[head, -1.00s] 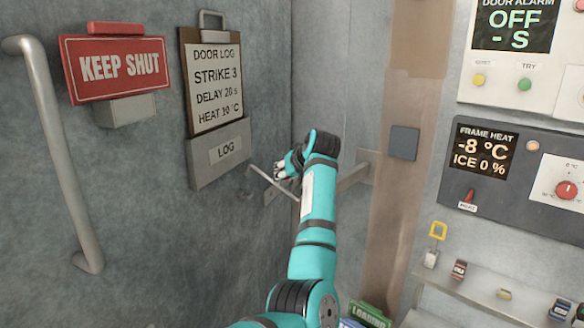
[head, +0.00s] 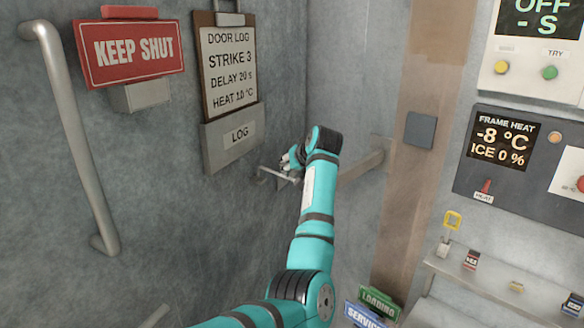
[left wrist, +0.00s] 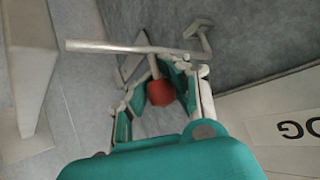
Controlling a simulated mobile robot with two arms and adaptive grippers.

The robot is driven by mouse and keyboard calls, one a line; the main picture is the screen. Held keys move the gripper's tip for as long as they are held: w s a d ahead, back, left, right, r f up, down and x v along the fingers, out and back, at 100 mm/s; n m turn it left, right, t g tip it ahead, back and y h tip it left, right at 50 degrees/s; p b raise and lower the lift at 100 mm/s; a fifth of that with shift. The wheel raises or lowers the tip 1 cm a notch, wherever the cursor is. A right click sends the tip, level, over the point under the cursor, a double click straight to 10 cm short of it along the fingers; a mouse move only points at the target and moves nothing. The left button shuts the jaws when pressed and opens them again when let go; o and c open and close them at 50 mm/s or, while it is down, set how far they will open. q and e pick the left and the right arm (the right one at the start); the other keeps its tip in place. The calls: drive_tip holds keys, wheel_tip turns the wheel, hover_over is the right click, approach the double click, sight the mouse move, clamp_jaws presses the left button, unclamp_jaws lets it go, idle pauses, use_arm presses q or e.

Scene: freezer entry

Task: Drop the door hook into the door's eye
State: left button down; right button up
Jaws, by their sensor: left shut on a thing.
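The door hook (head: 276,173) is a thin grey rod beside the grey door (head: 200,220), below the LOG box. In the left wrist view the hook (left wrist: 110,46) runs across the top, and a short stem joins it to a red knob (left wrist: 160,93). My left gripper (head: 291,160) is shut on the red knob; its fingers also show in the left wrist view (left wrist: 164,78). A short bent grey piece (left wrist: 198,34) stands by the door at the rod's right end. I cannot tell whether it is the eye or the hook's tip. My right gripper is not in view.
A grey bar (head: 360,170) reaches from the door frame behind my left arm. The LOG box (head: 231,143) hangs just above the hook. A door handle (head: 75,140) stands at the left. Control panels (head: 520,150) and a shelf (head: 480,280) are at the right.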

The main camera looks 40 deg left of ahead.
use_arm(q)
drive_tip(key=shift+a, duration=0.1)
idle(0.7)
drive_tip(key=c, duration=1.2)
unclamp_jaws()
drive_tip(key=shift+s+r, duration=0.2)
drive_tip(key=shift+s, duration=0.15)
drive_tip(key=shift+o, duration=0.7)
drive_tip(key=shift+w+f, duration=0.15)
drive_tip(key=shift+w, duration=0.05)
drive_tip(key=v, duration=1.2)
drive_tip(key=shift+c, duration=0.4)
